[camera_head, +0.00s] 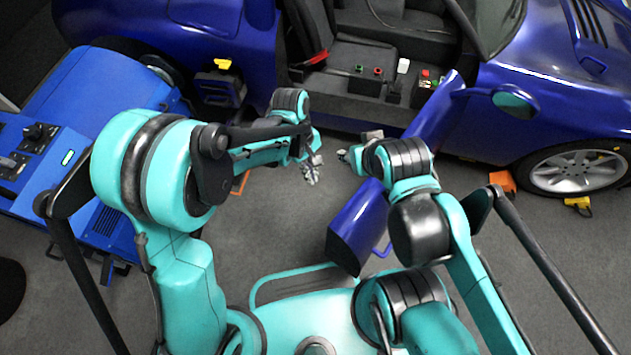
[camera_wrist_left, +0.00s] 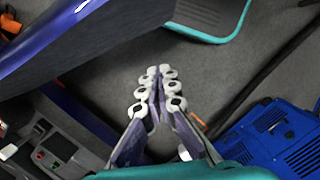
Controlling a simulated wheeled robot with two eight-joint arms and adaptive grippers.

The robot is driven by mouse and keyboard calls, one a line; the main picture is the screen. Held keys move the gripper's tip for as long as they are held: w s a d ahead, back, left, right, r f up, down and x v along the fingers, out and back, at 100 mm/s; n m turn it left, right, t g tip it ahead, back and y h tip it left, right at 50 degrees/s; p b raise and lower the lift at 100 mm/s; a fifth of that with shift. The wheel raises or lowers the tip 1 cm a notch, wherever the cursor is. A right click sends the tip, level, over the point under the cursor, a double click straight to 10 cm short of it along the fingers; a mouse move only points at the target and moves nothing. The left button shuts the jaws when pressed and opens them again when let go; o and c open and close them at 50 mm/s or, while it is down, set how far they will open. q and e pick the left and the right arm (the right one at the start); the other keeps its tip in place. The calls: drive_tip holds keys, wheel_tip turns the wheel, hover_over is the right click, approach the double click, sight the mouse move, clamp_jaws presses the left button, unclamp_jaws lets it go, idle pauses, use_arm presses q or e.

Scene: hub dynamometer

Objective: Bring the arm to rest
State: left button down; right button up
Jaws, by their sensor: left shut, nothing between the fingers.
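My left arm (camera_head: 155,175) is teal and black and comes in from the left of the head view. Its gripper (camera_head: 312,170) hangs over the grey floor in front of the open car. In the left wrist view the left gripper (camera_wrist_left: 160,75) has its fingers together with nothing between them. My right arm (camera_head: 425,215) is bent on the right side. Its gripper (camera_head: 345,155) is small and partly hidden by the wrist, so its opening is unclear. The two grippers are apart, facing each other across a small gap.
A blue car (camera_head: 560,90) stands across the back, its open door (camera_head: 355,225) reaching towards me beside my right arm. A blue machine (camera_head: 100,90) with a control panel (camera_head: 35,135) is at left. Orange chocks (camera_head: 503,181) lie by the wheel (camera_head: 575,172). Grey floor (camera_head: 280,225) lies between.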

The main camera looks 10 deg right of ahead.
use_arm(q)
drive_tip(key=shift+v, duration=0.9)
drive_tip(key=a+r+m+t, duration=0.2)
drive_tip(key=a+r+t, duration=0.3)
drive_tip(key=a+r, duration=0.75)
drive_tip(key=s+a+r+m+t, duration=0.1)
drive_tip(key=s+a+m+t, duration=0.1)
drive_tip(key=a, duration=0.4)
drive_tip(key=s+a+r+m+t+y, duration=0.1)
drive_tip(key=s+a+t, duration=0.1)
drive_tip(key=a, duration=0.5)
drive_tip(key=shift+s+r+m+t, duration=0.3)
drive_tip(key=shift+s+r+m, duration=0.1)
drive_tip(key=shift+s, duration=0.3)
